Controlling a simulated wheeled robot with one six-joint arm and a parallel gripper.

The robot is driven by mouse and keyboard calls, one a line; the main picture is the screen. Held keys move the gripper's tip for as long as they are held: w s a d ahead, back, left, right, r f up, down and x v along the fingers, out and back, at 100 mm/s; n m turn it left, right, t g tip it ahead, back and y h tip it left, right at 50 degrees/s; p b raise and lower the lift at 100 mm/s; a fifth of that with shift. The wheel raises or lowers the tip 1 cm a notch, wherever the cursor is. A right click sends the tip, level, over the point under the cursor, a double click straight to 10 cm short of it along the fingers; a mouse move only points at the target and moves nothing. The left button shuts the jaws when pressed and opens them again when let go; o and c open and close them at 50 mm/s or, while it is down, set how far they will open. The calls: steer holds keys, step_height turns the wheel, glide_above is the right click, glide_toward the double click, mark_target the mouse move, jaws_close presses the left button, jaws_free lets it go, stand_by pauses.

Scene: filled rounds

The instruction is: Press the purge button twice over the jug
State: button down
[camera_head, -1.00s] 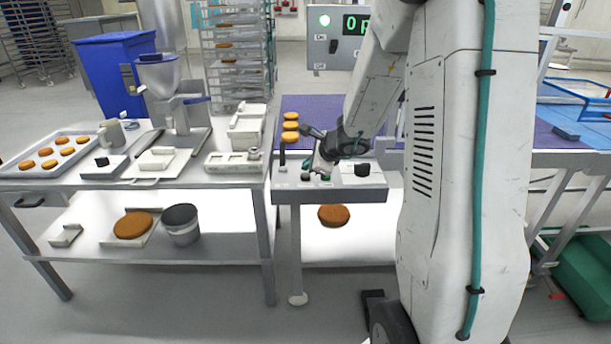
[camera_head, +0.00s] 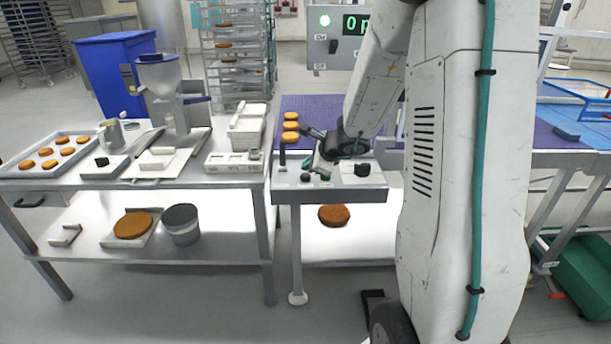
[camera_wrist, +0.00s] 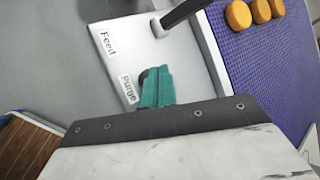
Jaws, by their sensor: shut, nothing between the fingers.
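My gripper (camera_head: 317,170) is shut and empty, low over the grey control panel (camera_head: 343,180) at the end of the belt. In the wrist view its teal fingers (camera_wrist: 157,87) are beside the "Purge" label (camera_wrist: 129,88). A dark round button (camera_wrist: 143,76), the purge button by its label, is partly hidden behind the fingers; I cannot tell whether they touch it. The "Feed" label (camera_wrist: 108,43) is farther along the panel. A grey jug with a handle (camera_head: 111,133) stands on the left table, well away from my gripper, beside the hopper machine (camera_head: 165,90).
A dark post (camera_head: 282,152) rises at the panel's left end and crosses the wrist view. Orange rounds (camera_head: 290,126) lie on the purple belt (camera_head: 325,108) behind. A tray of rounds (camera_head: 40,170) and white fixtures fill the left table. A bucket (camera_head: 181,226) stands below.

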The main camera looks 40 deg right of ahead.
mark_target(309, 176)
steer(key=shift+f, duration=0.4)
steer(key=shift+f, duration=0.55)
stand_by(0.8)
steer(key=shift+r, duration=0.95)
steer(key=shift+r, duration=2.55)
